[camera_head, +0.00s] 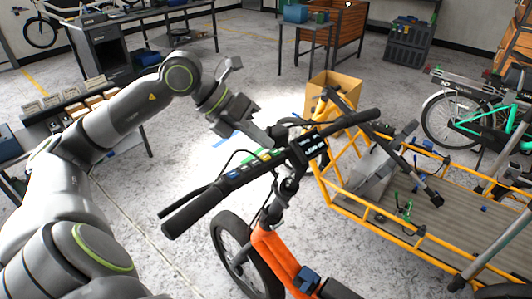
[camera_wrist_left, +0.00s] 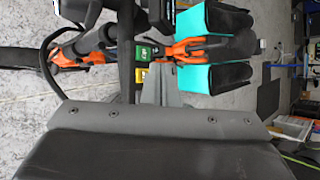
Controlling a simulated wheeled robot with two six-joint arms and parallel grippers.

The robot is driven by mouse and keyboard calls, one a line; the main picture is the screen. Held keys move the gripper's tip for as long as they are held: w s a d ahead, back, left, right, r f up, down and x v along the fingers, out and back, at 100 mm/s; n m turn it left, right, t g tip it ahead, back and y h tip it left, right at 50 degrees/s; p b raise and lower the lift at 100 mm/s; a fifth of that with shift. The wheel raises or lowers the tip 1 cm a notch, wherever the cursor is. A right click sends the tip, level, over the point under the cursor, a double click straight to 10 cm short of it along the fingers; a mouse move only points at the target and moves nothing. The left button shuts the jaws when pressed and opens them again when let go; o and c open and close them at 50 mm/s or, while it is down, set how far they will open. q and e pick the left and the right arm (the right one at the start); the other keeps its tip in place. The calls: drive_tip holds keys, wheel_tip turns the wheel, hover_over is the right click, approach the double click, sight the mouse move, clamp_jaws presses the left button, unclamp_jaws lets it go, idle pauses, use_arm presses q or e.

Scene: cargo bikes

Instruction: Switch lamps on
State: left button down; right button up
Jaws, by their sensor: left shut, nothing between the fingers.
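An orange cargo bike (camera_head: 277,258) stands in front of me with its dark handlebar (camera_head: 195,213) running up to the right. A small display (camera_head: 310,148) sits mid-bar. A row of coloured switch-like blocks, blue, green and yellow (camera_head: 250,165), lies along the bar left of the display. A green block (camera_wrist_left: 147,53) and a yellow block (camera_wrist_left: 140,77) show in the left wrist view. My left gripper (camera_head: 268,140) is shut and empty, close to the bar by the display; I cannot tell if it touches. No lit lamp can be made out. My right gripper is not in view.
A yellow tube frame (camera_head: 385,232) surrounds the cargo deck at right. A cardboard box (camera_head: 337,88) stands behind the bar. A teal-framed bike (camera_head: 480,124) is at far right, and a bench with boxes (camera_head: 75,110) at left. Floor between is mostly clear.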

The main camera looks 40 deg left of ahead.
sight(262, 156)
use_arm(q)
wheel_tip(262, 156, up, 5)
drive_tip(key=shift+w+r+p, duration=0.1)
drive_tip(key=shift+p, duration=1.15)
